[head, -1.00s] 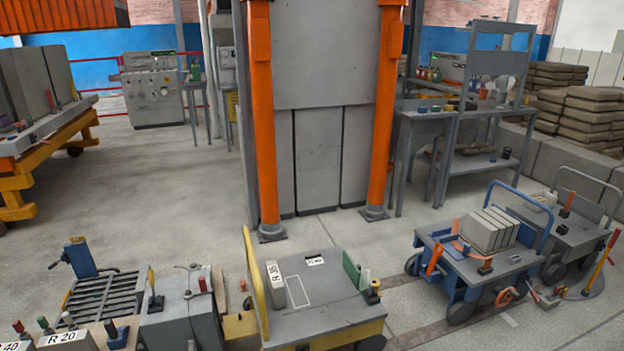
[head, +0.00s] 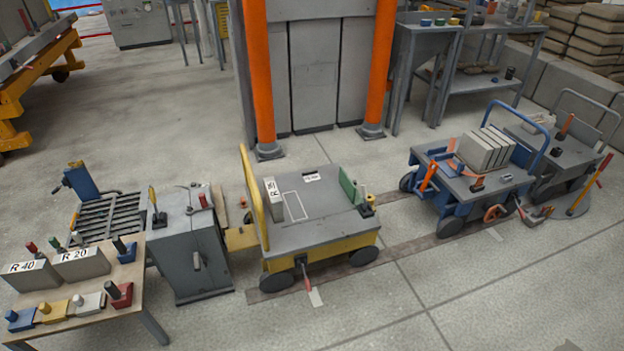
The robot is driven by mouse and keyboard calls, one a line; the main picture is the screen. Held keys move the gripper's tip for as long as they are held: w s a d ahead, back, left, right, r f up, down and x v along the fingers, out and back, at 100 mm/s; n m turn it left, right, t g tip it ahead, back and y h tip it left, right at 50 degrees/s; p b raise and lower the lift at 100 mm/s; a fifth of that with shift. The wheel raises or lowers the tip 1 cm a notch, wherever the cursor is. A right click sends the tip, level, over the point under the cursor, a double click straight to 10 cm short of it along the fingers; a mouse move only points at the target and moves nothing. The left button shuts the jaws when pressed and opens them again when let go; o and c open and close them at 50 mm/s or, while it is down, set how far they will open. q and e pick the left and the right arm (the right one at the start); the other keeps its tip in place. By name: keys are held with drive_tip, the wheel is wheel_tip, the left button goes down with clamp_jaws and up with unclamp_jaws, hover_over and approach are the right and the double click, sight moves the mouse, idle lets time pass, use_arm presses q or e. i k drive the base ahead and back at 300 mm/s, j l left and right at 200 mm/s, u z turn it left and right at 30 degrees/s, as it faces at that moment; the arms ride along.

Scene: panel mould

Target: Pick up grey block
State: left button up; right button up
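Several grey blocks are in view, and I cannot tell which one the task names. A block marked R 40 (head: 31,277) and a block marked R 20 (head: 82,264) lie side by side on the wooden-topped table at lower left. A narrow upright block with a label reading about R 35 (head: 273,200) stands at the left of the yellow cart's grey top (head: 310,232). Several pale grey slabs (head: 484,149) stand in a row on the blue cart (head: 448,183) at right. Neither of my grippers is in view.
The table (head: 123,285) also carries small coloured handled pieces (head: 55,311). A grey cabinet (head: 188,247) stands between it and the yellow cart. A grey cart (head: 546,143) and a red-yellow lever (head: 590,184) are at far right. The front right floor (head: 470,290) is clear.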

sight(35, 275)
drive_tip(key=u, duration=1.75)
